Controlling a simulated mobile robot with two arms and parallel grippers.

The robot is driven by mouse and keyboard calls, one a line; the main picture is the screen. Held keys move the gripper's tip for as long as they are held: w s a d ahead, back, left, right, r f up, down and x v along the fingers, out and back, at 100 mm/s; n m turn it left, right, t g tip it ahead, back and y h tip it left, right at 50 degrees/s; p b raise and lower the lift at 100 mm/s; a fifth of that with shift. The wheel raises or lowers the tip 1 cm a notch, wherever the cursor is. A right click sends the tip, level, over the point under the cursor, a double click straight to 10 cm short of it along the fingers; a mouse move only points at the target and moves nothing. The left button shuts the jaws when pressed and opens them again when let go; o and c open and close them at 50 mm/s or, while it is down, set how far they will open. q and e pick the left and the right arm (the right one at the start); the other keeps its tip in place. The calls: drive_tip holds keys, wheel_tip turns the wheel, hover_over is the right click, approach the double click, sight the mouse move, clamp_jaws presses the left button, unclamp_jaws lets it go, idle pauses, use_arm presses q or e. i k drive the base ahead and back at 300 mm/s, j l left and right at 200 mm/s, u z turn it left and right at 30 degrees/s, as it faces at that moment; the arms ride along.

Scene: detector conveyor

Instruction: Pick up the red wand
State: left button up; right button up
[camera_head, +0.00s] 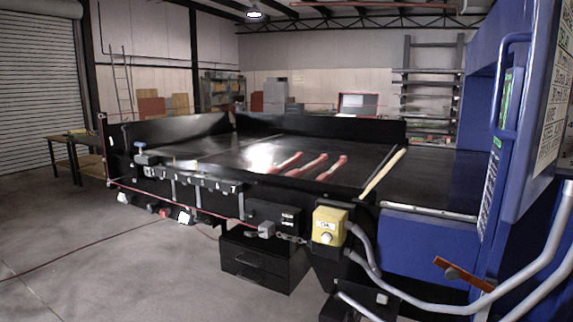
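Three slim red shapes with paler ends lie side by side on the black conveyor bed (215,150): a left one (286,162), a middle one (308,165) and a right one (332,168). They are small, and I cannot tell which is the red wand or whether some are markings. Neither of my grippers shows in the head view, and nothing is seen touching the red shapes.
A pale wooden stick (383,173) slants at the bed's right edge. A yellow box (328,227) with a knob and grey tubes (440,300) stand in front. A blue machine (530,110) fills the right side. Concrete floor (90,260) is open at left, crossed by a red cable.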

sight(274, 170)
drive_tip(key=z, duration=0.4)
drive_tip(key=i+j+z, duration=0.1)
drive_tip(key=j+z, duration=0.2)
drive_tip(key=z, duration=0.15)
drive_tip(key=j+z, duration=0.3)
drive_tip(key=z, duration=0.2)
drive_tip(key=j+z, duration=0.45)
drive_tip(key=k+l, duration=0.05)
drive_tip(key=l, duration=0.05)
